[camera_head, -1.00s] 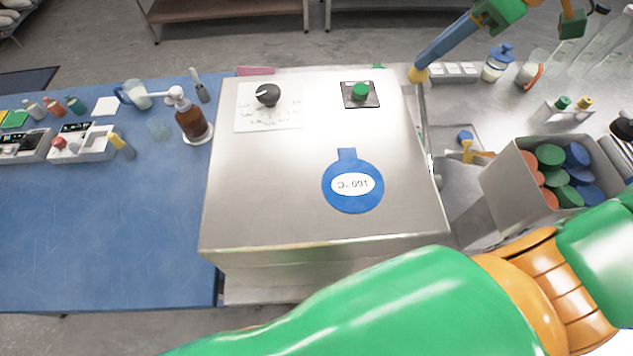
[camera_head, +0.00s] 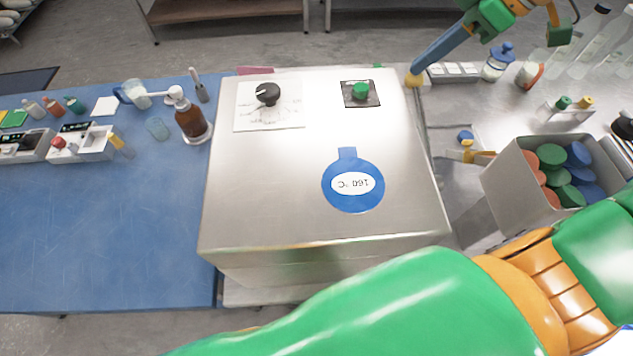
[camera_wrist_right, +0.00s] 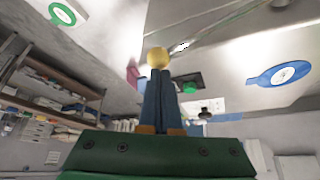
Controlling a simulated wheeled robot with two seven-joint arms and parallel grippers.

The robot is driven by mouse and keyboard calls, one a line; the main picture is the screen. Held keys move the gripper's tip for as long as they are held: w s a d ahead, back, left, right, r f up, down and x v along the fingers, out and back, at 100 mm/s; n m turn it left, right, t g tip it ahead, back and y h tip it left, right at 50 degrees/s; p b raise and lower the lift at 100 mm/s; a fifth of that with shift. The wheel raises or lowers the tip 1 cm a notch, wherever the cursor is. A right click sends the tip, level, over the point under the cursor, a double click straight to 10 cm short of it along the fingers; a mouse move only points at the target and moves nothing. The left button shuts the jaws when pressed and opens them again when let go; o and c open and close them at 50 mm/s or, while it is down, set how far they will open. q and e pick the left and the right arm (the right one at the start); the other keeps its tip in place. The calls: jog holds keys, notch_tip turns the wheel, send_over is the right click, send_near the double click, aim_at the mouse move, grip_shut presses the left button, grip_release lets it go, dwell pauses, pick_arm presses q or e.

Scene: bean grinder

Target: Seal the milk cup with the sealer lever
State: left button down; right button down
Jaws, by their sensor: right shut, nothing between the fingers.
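The sealer appears to be the large metal box (camera_head: 290,190) with a blue "160 °C" label, a black knob and a green button on top. My right gripper (camera_head: 416,80) is at its far right corner, its blue fingers pointing down and left. In the right wrist view the fingers (camera_wrist_right: 160,100) are together, with a yellow ball (camera_wrist_right: 158,57) at their tips, apparently the lever's knob. I cannot tell whether they touch it. No milk cup can be made out for certain; the box hides what is below its top. My left gripper is out of view.
A grey bin (camera_head: 540,182) of colored lids stands to the right. A blue-handled cup (camera_head: 133,94) and a brown pump bottle (camera_head: 190,122) stand on the blue mat (camera_head: 100,220) at left. My green right arm crosses the lower front. Jars and bottles stand at back right.

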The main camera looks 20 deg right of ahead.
jog(key=shift+f, duration=0.15)
jog(key=shift+w+d+f, duration=0.1)
jog(key=shift+w+f, duration=0.15)
jog(key=shift+f, duration=0.3)
dwell(0.4)
jog(key=shift+w+f+b, duration=0.1)
jog(key=shift+f+b, duration=0.25)
jog(key=shift+f, duration=0.2)
jog(key=shift+w+f, duration=0.1)
jog(key=shift+f, duration=0.25)
dwell(0.3)
dwell(4.3)
